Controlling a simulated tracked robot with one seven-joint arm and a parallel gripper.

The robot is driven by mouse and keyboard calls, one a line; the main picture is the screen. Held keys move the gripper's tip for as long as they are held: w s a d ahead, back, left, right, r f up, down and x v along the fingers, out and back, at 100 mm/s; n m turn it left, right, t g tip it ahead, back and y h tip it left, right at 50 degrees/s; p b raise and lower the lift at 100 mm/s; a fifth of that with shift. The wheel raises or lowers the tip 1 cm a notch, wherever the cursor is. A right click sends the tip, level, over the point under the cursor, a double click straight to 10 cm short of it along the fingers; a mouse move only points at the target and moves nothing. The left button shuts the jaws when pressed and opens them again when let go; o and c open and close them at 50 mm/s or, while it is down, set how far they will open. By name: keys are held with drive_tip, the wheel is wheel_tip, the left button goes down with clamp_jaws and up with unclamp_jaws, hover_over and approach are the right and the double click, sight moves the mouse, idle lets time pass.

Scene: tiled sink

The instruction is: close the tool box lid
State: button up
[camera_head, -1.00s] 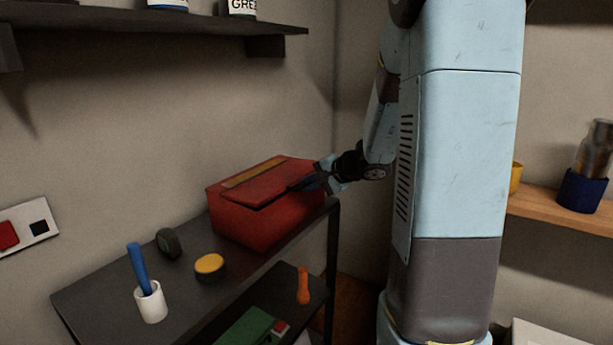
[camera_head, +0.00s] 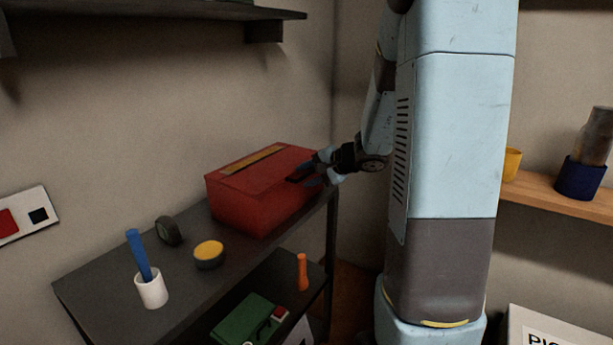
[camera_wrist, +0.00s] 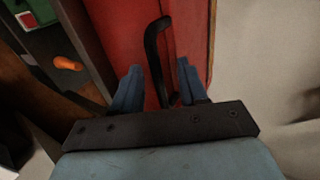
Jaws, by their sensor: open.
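The red tool box (camera_head: 247,206) stands on the dark shelf unit's top. Its lid (camera_head: 262,170), with a yellowish strip, lies down flush on the body as far as the head view shows. My gripper (camera_head: 308,175) is at the box's right front side, by the lid's front edge. In the wrist view the box's red surface (camera_wrist: 191,30) shows with a dark handle (camera_wrist: 152,55) on it. My gripper (camera_wrist: 155,88) is open there, with the blue fingers on either side of the handle and apart from each other. I cannot tell whether they touch it.
On the shelf top (camera_head: 110,275) are a white cup (camera_head: 151,288) with a blue stick, a yellow-topped tin (camera_head: 208,254) and a dark round object (camera_head: 169,231).

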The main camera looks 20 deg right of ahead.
drive_tip(key=shift+d, duration=0.1)
drive_tip(key=v, duration=0.9)
idle(0.9)
idle(0.4)
drive_tip(key=s+a+r+n+g, duration=0.35)
drive_tip(key=s+a+n, duration=0.25)
drive_tip(key=s+a, duration=0.45)
drive_tip(key=s+r+n+h, duration=0.3)
drive_tip(key=s+h, duration=0.4)
drive_tip(key=s, duration=0.5)
drive_tip(key=shift+n, duration=0.9)
drive_tip(key=shift+s+a+g, duration=0.1)
drive_tip(key=shift+a+g, duration=0.05)
drive_tip(key=shift+g, duration=0.1)
